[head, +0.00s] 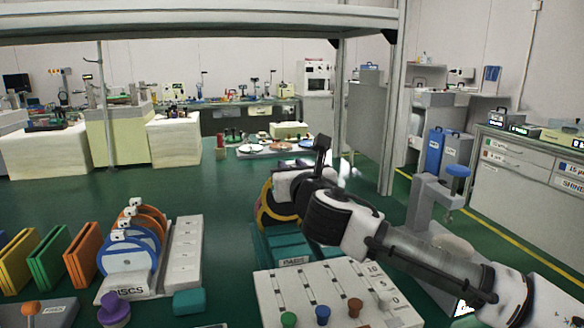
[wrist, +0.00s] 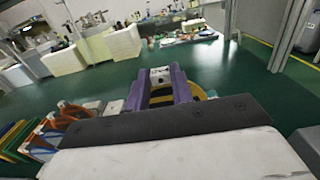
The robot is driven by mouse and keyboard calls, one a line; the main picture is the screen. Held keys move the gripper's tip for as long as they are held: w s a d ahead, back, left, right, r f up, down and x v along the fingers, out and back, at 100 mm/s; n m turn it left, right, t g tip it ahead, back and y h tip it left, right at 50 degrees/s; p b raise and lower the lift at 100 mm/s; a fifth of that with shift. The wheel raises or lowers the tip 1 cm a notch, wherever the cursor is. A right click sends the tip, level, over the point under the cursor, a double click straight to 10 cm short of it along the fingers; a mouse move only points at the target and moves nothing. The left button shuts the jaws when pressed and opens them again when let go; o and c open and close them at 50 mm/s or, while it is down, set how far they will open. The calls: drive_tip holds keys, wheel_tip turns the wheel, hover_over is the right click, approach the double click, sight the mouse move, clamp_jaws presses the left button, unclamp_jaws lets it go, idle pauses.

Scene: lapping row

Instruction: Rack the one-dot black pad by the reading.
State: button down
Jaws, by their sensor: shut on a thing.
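My gripper (head: 278,192) is shut on a dark disc with a yellow rim, which I take to be the black pad (head: 261,214). In the wrist view the purple fingers of my gripper (wrist: 162,88) stand on both sides of a pale tab (wrist: 159,72), with the pad's yellow rim (wrist: 203,93) behind them. Dots on the pad cannot be read. A teal rack marked PADS (head: 292,262) lies just below and beside the pad; whether they touch I cannot tell. A pale board (head: 300,283) with slots, coloured knobs and a scale marked 10, 5, 0 stands in front.
A DISCS rack (head: 186,262) with blue and orange discs (head: 128,252) stands left, beside yellow, green and orange plates (head: 48,258). A purple knob (head: 115,311) is at the front left. A grey stand (head: 424,205) rises right of my arm.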

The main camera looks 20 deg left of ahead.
drive_tip(key=b, duration=0.4)
hover_over(289, 209)
drive_tip(key=v, duration=0.3)
drive_tip(key=shift+f, duration=2.9)
drive_tip(key=shift+p, duration=0.7)
drive_tip(key=shift+f+b, duration=1.9)
drive_tip(key=shift+f, duration=0.75)
drive_tip(key=c, duration=1.1)
unclamp_jaws()
drive_tip(key=shift+c, duration=0.2)
